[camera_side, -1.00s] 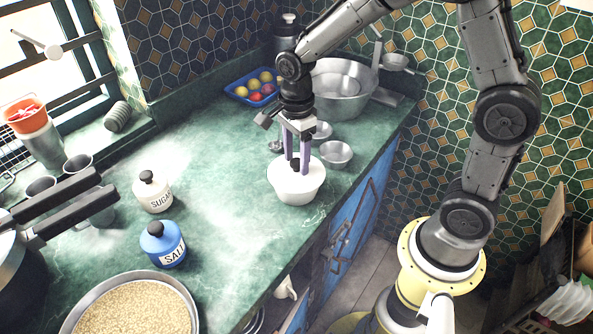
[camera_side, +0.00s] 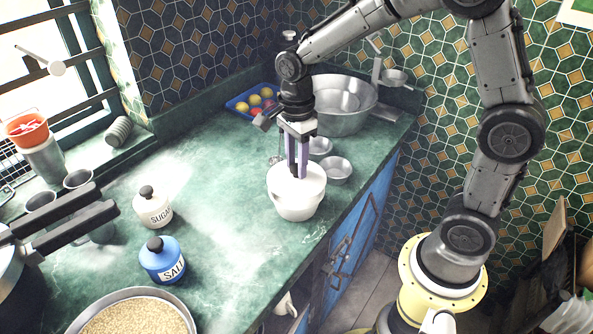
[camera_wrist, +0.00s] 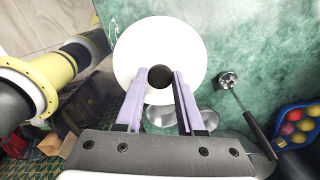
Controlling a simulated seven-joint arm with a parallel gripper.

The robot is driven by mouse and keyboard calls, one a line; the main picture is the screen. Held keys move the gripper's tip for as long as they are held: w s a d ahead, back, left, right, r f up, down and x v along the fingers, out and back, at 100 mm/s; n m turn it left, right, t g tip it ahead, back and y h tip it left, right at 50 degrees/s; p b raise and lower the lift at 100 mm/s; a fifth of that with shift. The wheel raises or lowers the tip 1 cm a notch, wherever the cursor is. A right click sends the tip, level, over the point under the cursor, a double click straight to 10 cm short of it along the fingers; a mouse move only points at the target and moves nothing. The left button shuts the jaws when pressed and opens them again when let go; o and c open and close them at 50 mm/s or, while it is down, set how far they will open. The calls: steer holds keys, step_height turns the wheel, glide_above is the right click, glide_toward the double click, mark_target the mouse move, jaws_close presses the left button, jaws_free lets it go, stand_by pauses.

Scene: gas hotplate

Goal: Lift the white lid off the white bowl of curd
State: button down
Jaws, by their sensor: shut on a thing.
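The white lid (camera_side: 284,180) is round with a dark knob (camera_wrist: 160,77). My gripper (camera_side: 299,172) points down and is shut on the knob, with its two purple fingers on either side. The white bowl (camera_side: 296,211) stands on the green counter directly under the lid. The lid appears slightly raised over the bowl, though the gap is hard to make out. In the wrist view the lid (camera_wrist: 135,55) covers the bowl, and the curd is hidden.
Small metal bowls (camera_side: 337,169) stand close behind the white bowl, near a large metal pot (camera_side: 345,118). A blue tray (camera_side: 240,108) of balls lies farther back. A sugar jar (camera_side: 154,212) and blue salt jar (camera_side: 165,266) stand left. The counter between is clear.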

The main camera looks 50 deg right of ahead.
steer(key=s+r, duration=0.1)
steer(key=r, duration=0.1)
steer(key=s+r, duration=0.3)
steer(key=shift+s+r, duration=0.3)
steer(key=shift+r, duration=0.1)
steer(key=s+r, duration=0.7)
steer(key=s, duration=0.2)
steer(key=shift+s+d, duration=0.15)
steer(key=shift+s, duration=0.05)
steer(key=shift+w, duration=0.1)
